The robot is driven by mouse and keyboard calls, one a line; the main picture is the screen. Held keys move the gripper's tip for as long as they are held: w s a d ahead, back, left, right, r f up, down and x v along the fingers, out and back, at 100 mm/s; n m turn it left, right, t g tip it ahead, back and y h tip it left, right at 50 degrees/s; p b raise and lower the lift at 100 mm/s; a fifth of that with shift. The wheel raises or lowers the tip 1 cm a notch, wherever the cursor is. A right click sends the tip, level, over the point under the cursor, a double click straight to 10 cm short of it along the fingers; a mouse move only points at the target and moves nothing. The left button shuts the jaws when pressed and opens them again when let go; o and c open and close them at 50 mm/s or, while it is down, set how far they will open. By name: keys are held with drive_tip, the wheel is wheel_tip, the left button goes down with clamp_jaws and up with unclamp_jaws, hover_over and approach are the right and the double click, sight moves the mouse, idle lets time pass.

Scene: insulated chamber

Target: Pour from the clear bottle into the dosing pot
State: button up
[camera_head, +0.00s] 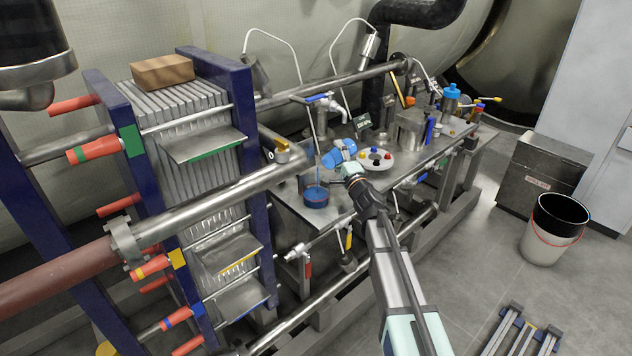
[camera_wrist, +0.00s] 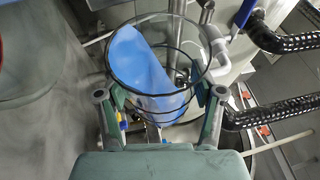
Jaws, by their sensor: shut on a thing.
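The clear bottle (camera_head: 338,152) holds blue liquid and is tilted well over, its mouth towards the left, above the dosing pot (camera_head: 316,197). The pot stands on the metal bench with blue inside its rim. A thin bluish line runs down from the bottle's mouth into the pot, like a stream. My gripper (camera_head: 350,170) is shut around the bottle. In the wrist view the bottle (camera_wrist: 150,60) sits between my fingers (camera_wrist: 161,98), its round glass end facing the camera and the blue liquid lying to one side. The pot cannot be made out there.
A round white plate (camera_head: 376,160) with coloured knobs lies right of the bottle. A blue-capped bottle (camera_head: 451,98) stands farther back on the bench. The plate stack (camera_head: 190,150) and a steel pipe (camera_head: 220,205) are at the left. A bucket (camera_head: 553,230) stands on the floor.

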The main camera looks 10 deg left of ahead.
drive_tip(key=shift+r+n+y, duration=0.3)
drive_tip(key=shift+n, duration=0.2)
idle(0.8)
wheel_tip(320, 180, down, 2)
drive_tip(key=m+h, duration=0.1)
drive_tip(key=m, duration=0.2)
drive_tip(key=shift+f+m+h, duration=0.15)
drive_tip(key=shift+m+h, duration=0.15)
drive_tip(key=shift+w+d+g, duration=0.15)
drive_tip(key=shift+g, duration=0.15)
drive_tip(key=shift+w+d+m, duration=0.1)
drive_tip(key=shift+m, duration=0.3)
